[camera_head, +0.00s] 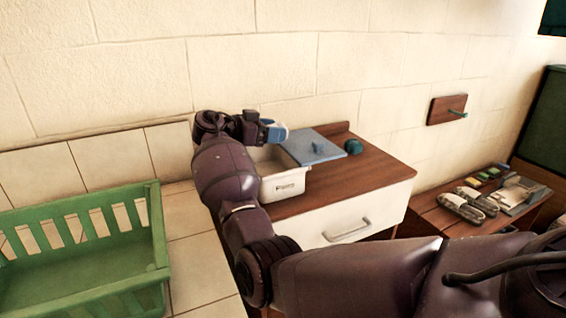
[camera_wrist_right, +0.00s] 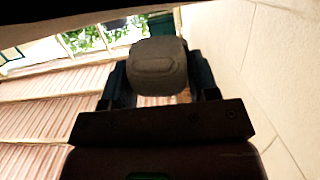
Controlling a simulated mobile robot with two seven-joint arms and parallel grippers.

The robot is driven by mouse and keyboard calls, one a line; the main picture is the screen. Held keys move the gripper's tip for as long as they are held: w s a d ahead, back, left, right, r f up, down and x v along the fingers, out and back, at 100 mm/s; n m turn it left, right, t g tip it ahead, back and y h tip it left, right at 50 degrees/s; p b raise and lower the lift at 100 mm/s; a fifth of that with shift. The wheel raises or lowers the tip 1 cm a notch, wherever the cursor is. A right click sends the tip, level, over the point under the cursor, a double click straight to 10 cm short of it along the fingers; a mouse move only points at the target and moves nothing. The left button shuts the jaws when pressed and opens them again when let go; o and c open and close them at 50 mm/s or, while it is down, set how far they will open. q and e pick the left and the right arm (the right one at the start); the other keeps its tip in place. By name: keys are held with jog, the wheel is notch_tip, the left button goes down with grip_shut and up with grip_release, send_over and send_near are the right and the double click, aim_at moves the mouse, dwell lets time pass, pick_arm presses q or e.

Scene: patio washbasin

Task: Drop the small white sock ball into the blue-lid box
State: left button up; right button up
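The white sock ball (camera_head: 281,134) is between the fingers of my right gripper (camera_head: 268,130), at the back of the cabinet. In the right wrist view the sock ball (camera_wrist_right: 157,66) looks grey in shadow, and the fingers of the right gripper (camera_wrist_right: 160,85) close on both its sides. My forearm hides the box's left part. My left gripper is not in view.
A teal ball (camera_head: 353,147) lies right of the lid on the wooden cabinet top (camera_head: 385,172). A green slatted crate (camera_head: 85,250) stands at left on tiles. A lower wooden table at right holds grey shoes (camera_head: 468,204) and small coloured items. The wall is close behind.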

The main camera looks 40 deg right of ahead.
jog(key=o, duration=0.4)
jog(key=shift+o, duration=0.2)
jog(key=b+v, duration=0.1)
jog(key=v, duration=0.9)
jog(key=shift+a, duration=0.35)
jog(key=shift+w+r, duration=0.1)
jog(key=shift+w, duration=0.05)
